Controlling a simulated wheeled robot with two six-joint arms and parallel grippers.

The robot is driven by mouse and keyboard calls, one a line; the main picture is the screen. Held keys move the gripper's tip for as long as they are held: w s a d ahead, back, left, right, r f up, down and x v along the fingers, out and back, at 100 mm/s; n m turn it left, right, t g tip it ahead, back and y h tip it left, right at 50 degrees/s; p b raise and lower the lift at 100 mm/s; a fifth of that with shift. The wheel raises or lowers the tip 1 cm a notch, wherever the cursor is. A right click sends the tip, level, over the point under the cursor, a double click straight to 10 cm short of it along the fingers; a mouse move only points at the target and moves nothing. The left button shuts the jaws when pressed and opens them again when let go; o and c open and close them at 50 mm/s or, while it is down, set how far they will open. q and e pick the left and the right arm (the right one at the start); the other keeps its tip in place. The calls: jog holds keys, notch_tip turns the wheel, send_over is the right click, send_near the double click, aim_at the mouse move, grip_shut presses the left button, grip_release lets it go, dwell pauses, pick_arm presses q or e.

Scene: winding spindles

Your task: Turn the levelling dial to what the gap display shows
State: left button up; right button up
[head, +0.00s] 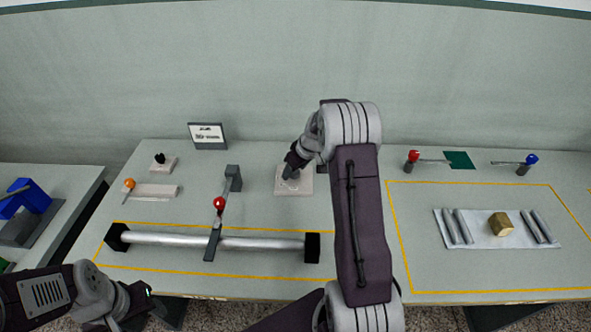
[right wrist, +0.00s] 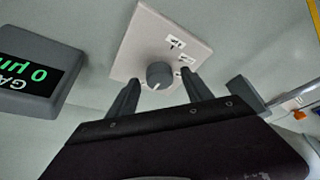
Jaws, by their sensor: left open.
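The levelling dial is a dark grey round knob (right wrist: 159,75) on a pale square plate (right wrist: 143,45) in the right wrist view; small white labels sit beside it. The plate also shows in the head view (head: 296,189). My right gripper (right wrist: 160,80) is open over the plate, one finger on each side of the knob; contact is not clear. The gap display (right wrist: 40,80) is a dark box with green characters, upside down and cut by the picture edge; "GA" and "0 µ" show. My left gripper (head: 150,298) is open and empty at the lower left in the head view.
A metal roller (head: 165,239) with black ends lies in a yellow outline, a red-knobbed lever (head: 219,204) over it. A small sign (head: 208,135) stands behind. Right of my arm, a white tray (head: 480,238) holds rods and a brass block (head: 499,224).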

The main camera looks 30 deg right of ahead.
jog(key=shift+r, duration=0.1)
jog(key=v, duration=0.8)
jog(key=shift+s+r, duration=0.2)
jog(key=shift+r, duration=0.2)
